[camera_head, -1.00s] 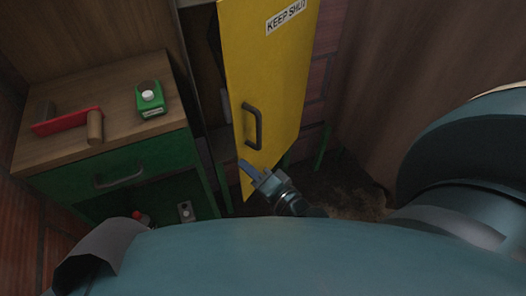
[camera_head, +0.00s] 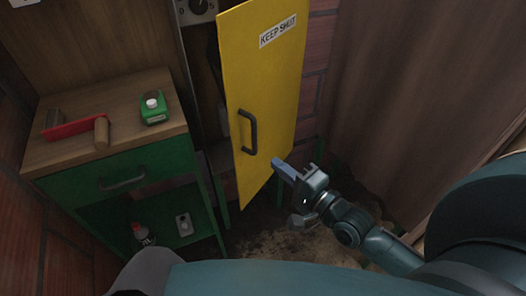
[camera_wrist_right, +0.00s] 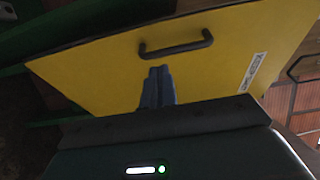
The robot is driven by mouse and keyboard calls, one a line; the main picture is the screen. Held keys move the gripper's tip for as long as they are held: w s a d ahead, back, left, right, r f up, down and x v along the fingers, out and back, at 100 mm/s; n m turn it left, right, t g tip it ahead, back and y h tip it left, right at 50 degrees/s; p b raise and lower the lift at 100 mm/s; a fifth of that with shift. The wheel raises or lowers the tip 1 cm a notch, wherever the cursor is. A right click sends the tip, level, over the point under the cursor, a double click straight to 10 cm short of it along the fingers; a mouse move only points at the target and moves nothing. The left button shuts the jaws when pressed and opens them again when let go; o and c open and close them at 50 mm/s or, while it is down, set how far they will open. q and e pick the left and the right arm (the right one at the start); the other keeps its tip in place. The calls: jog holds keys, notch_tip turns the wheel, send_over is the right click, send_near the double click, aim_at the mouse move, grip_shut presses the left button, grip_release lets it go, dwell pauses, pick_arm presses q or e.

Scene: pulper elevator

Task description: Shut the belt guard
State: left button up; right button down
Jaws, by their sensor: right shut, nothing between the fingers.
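The belt guard (camera_head: 262,95) is a yellow door with a "KEEP SHUT" label and a dark bar handle (camera_head: 249,131). It stands open at an angle, with a gap along its left edge showing the dark inside. My right gripper (camera_head: 279,165) is in front of the guard's lower right part, below and right of the handle, shut and empty. In the right wrist view the shut fingers (camera_wrist_right: 158,78) point at the yellow face (camera_wrist_right: 95,75), just below the handle (camera_wrist_right: 176,45). Whether they touch the guard I cannot tell. My left gripper is not in view.
A green cabinet (camera_head: 150,167) with a wooden top stands left of the guard. A red-bladed tool (camera_head: 75,124) and a green box (camera_head: 153,109) lie on it. A bottle (camera_head: 142,234) sits on its lower shelf. Brown boards (camera_head: 400,80) stand at the right.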

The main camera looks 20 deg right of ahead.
aim_at(237, 144)
jog(key=x, duration=0.6)
jog(key=shift+w, duration=0.15)
jog(key=shift+w+a, duration=0.1)
jog(key=shift+w+a, duration=0.2)
jog(key=w+a, duration=0.1)
jog(key=w, duration=0.1)
jog(key=w+a, duration=0.3)
jog(key=w, duration=0.1)
jog(key=shift+a, duration=0.4)
pick_arm(q)
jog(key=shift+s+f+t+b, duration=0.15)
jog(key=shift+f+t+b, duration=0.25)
jog(key=shift+b, duration=0.65)
pick_arm(e)
jog(key=x, duration=0.8)
jog(key=shift+w+a, duration=0.25)
jog(key=shift+r, duration=0.1)
